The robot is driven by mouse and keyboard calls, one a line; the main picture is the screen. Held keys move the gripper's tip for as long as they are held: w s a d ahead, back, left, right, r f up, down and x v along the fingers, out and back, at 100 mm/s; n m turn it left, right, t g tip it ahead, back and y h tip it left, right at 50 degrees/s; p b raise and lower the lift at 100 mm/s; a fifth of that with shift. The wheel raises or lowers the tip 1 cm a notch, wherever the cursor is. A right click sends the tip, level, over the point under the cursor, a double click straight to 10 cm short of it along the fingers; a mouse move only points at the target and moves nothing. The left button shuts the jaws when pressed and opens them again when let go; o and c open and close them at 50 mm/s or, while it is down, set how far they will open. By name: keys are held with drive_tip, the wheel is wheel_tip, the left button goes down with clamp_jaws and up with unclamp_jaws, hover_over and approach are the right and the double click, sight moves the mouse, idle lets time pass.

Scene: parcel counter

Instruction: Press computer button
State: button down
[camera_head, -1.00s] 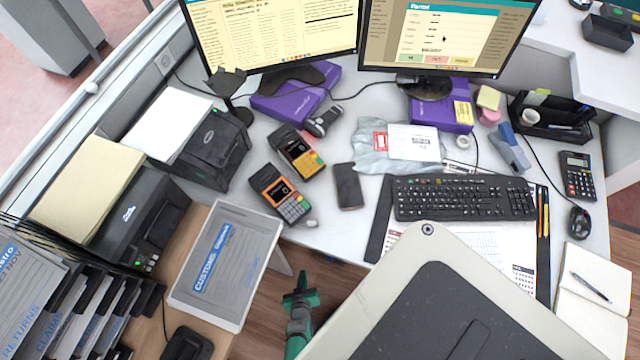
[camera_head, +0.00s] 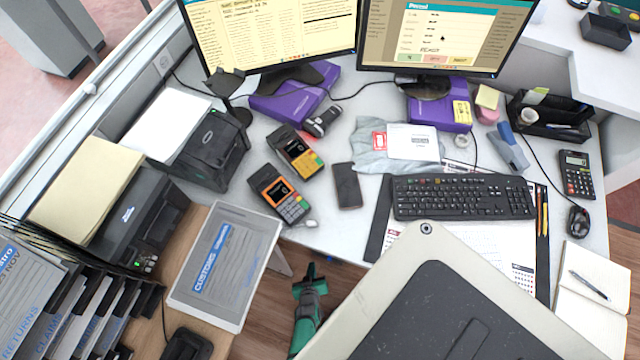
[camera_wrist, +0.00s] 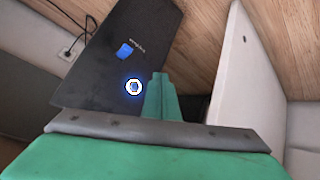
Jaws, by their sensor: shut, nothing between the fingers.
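The computer is a dark tower (camera_wrist: 100,60) in the wrist view, standing near the wooden floor, with a blue logo on its face. Its round button (camera_wrist: 134,87) has a white ring and glows blue. My gripper (camera_wrist: 158,78) is green, with its fingers together and nothing between them; the tips appear just right of the button. I cannot tell whether they touch the tower. In the head view my gripper (camera_head: 308,272) is low, below the front edge of the desk, and the computer is out of sight there.
A white panel (camera_wrist: 245,75) stands right of my gripper in the wrist view. A power cable (camera_wrist: 72,38) runs left of the tower. Above, the desk (camera_head: 330,225) holds a keyboard (camera_head: 463,197), card terminals (camera_head: 280,194) and two monitors (camera_head: 445,35).

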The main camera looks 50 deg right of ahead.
drive_tip(key=shift+w+d, duration=0.4)
drive_tip(key=shift+d, duration=0.5)
drive_tip(key=shift+w+d, duration=0.35)
drive_tip(key=shift+d, duration=0.55)
drive_tip(key=shift+w+d, duration=0.4)
drive_tip(key=shift+d, duration=0.5)
drive_tip(key=shift+d, duration=0.2)
drive_tip(key=shift+w+d, duration=0.15)
drive_tip(key=shift+d, duration=0.1)
drive_tip(key=shift+w+d, duration=0.2)
drive_tip(key=shift+d, duration=0.45)
idle(0.9)
drive_tip(key=shift+r, duration=0.1)
drive_tip(key=shift+s+a, duration=0.3)
drive_tip(key=shift+a, duration=0.6)
drive_tip(key=shift+a, duration=0.15)
drive_tip(key=shift+s+a, duration=0.3)
drive_tip(key=shift+a, duration=0.45)
drive_tip(key=shift+s+a, duration=0.35)
drive_tip(key=shift+a, duration=0.35)
drive_tip(key=shift+s+a, duration=0.3)
drive_tip(key=shift+a, duration=0.45)
drive_tip(key=shift+a, duration=0.1)
